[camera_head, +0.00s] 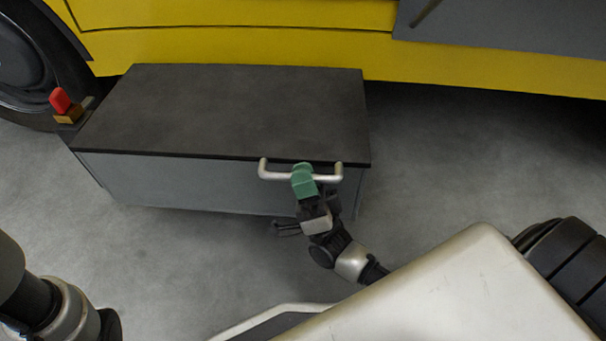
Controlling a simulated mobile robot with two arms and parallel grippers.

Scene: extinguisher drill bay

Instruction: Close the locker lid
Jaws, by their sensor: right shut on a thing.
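The locker (190,184) is a grey box with a dark flat lid (235,110). The lid lies level over the box, and I see no gap along its front edge from here. A pale metal bar handle (277,176) sits at the lid's front edge, toward the right. My right gripper (303,180) is shut on the handle, with its green part over the bar and hiding the middle of it. My left arm shows at the lower left, but its gripper is out of the picture.
A yellow vehicle (240,52) stands right behind the locker, with a black wheel (25,65) at the upper left. A red knob (60,100) on a brass-coloured block stands at the locker's left side. The grey floor (450,160) is clear to the right.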

